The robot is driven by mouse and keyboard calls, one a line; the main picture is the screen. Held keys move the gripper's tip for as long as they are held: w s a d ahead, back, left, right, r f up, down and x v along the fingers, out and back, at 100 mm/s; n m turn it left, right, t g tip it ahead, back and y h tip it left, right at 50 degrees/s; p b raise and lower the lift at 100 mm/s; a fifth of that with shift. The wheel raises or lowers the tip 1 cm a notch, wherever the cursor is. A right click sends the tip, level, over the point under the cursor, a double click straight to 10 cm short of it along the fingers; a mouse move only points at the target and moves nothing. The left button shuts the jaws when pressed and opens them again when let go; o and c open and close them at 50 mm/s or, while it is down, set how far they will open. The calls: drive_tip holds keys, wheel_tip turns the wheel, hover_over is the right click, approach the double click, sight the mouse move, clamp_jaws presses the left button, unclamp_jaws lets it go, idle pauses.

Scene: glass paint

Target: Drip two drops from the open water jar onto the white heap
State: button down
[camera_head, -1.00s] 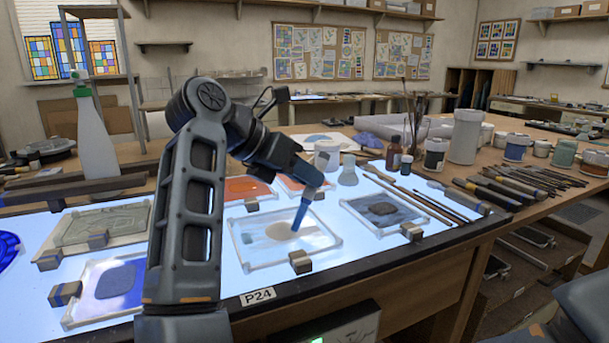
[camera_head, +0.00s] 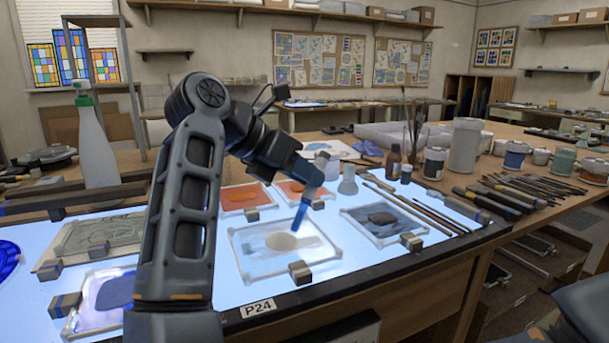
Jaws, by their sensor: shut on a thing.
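My gripper (camera_head: 309,180) is above the middle of the light table, shut on a slim blue dropper-like tool (camera_head: 301,214) that points down, slightly tilted. Its lower tip appears just above and behind the whitish heap (camera_head: 284,242); I cannot tell the exact gap. The heap lies on a clear pane (camera_head: 262,269) in the middle of the lit surface. A clear flask-shaped jar (camera_head: 347,184) stands behind, right of my gripper, with another pale jar (camera_head: 331,171) beside it. I cannot tell which is the open water jar. No drop is visible.
Panes with orange (camera_head: 238,195) and grey-blue heaps (camera_head: 383,219) lie around the middle pane. A wooden block (camera_head: 300,273) sits at its front corner. A spray bottle (camera_head: 95,145) stands left.

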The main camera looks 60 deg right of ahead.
drive_tip(key=shift+w+a, duration=0.1)
drive_tip(key=shift+w+a+b, duration=1.05)
drive_tip(key=shift+w+a, duration=0.15)
drive_tip(key=shift+f+b, duration=0.85)
drive_tip(key=shift+b, duration=0.2)
drive_tip(key=shift+f+b, duration=0.3)
drive_tip(key=shift+b, duration=0.5)
idle(0.9)
idle(0.4)
drive_tip(key=shift+r+p, duration=0.35)
drive_tip(key=shift+r, duration=0.8)
